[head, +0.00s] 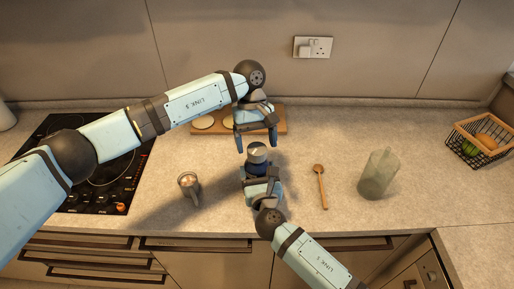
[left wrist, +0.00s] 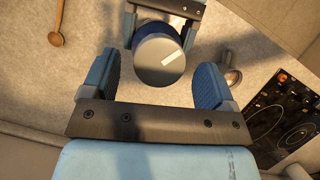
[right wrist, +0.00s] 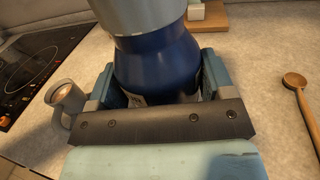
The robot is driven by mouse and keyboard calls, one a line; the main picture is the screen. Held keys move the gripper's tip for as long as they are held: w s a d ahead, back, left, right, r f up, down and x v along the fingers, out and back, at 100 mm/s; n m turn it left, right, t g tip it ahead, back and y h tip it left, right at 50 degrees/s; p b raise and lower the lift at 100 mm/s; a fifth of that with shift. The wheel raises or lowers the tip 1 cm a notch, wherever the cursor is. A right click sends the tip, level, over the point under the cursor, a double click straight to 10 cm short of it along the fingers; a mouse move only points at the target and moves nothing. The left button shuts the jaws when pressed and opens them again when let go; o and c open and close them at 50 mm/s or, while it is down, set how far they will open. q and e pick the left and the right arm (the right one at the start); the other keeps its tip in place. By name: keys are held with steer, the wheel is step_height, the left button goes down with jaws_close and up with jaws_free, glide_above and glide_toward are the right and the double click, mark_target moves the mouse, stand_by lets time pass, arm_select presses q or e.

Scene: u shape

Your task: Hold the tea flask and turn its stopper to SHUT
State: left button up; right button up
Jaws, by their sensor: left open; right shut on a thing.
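The tea flask (head: 257,168) stands upright on the counter, with a dark blue body (right wrist: 156,66) and a grey stopper (head: 257,149). My right gripper (head: 262,182) is shut around the body from the front; the right wrist view shows a finger on each side. My left gripper (head: 256,140) is open just above and behind the stopper. In the left wrist view the round stopper top (left wrist: 153,68) lies just beyond the open fingers, apart from them. A white line on it points to the upper right. No SHUT mark can be read.
A metal mug (head: 189,184) stands left of the flask, and a wooden spoon (head: 320,184) lies right of it.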

arm_select(q)
steer(key=shift+x, duration=1.05)
steer(key=c, duration=0.9)
